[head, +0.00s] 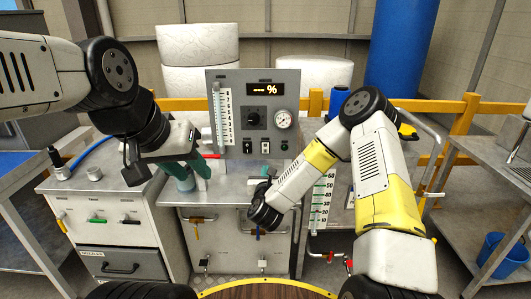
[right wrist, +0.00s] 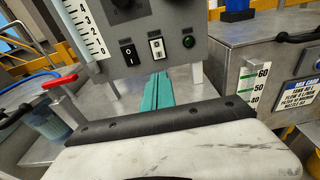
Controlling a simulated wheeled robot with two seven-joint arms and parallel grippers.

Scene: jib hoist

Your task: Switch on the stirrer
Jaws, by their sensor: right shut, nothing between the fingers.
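A grey control panel (head: 238,95) stands upright on the bench, with a lit display, knob and round gauge. Low on it are a black rocker switch (right wrist: 128,54), a white rocker switch (right wrist: 157,47) and a green round button or lamp (right wrist: 189,41); their labels are unreadable. My right gripper (right wrist: 160,76) is shut and empty, its teal fingertips just below the white switch; contact cannot be judged. In the head view my right forearm partly hides this gripper. My left gripper (head: 200,167) is left of the panel, above a jar (right wrist: 47,122); its finger gap is unclear.
A red handle (right wrist: 56,82) lies left of the panel, near the jar. A tank (right wrist: 262,60) with a scale stands to the right. Valves line the bench front. A yellow rail (head: 460,125) and a blue drum (head: 400,45) are behind.

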